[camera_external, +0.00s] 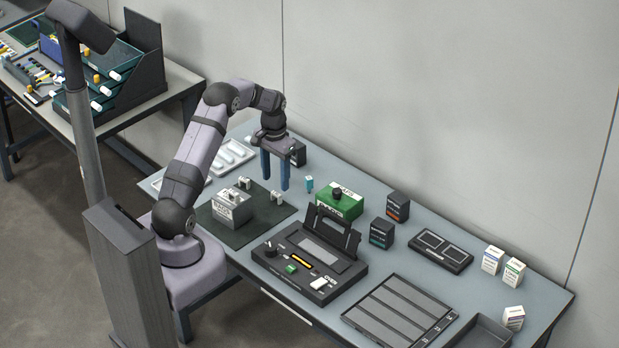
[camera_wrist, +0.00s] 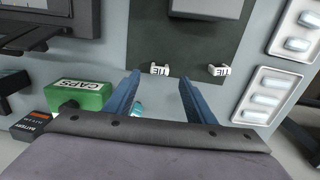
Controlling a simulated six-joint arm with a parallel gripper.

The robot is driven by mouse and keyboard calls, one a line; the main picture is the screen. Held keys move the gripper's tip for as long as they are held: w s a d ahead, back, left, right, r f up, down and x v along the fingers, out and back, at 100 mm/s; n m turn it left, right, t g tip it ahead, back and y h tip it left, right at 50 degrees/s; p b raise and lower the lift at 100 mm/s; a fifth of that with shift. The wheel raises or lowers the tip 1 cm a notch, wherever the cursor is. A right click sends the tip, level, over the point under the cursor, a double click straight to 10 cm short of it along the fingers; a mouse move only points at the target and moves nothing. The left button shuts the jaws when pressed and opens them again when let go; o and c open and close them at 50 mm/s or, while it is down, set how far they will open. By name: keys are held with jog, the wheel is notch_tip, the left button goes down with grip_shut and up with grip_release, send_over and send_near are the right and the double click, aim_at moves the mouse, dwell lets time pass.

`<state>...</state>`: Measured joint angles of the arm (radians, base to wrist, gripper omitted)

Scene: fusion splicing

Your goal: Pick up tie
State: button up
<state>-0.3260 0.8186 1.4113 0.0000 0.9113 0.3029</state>
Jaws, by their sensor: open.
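Two small white pieces marked TIE are in view. In the wrist view, one tie (camera_wrist: 160,68) lies at the edge of the dark mat (camera_wrist: 185,40), and the other tie (camera_wrist: 218,70) lies to its right. In the external view the ties are small pale pieces, one (camera_external: 277,198) at the mat's right corner and one (camera_external: 244,183) farther left. My gripper (camera_external: 275,183) points down, open and empty, above the right-corner tie. In the wrist view, that tie appears between and just beyond the fingertips (camera_wrist: 159,77).
A grey box (camera_external: 232,207) stands on the mat near the ties. A green CAPS box (camera_external: 340,203) and a small cyan item (camera_external: 308,184) are to the right. The black splicer (camera_external: 310,262) is in front. White trays (camera_external: 233,153) lie behind.

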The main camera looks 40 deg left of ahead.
aim_at(276, 193)
jog(key=shift+f+p, duration=0.9)
jog(key=shift+f, duration=1.4)
jog(key=c, duration=1.1)
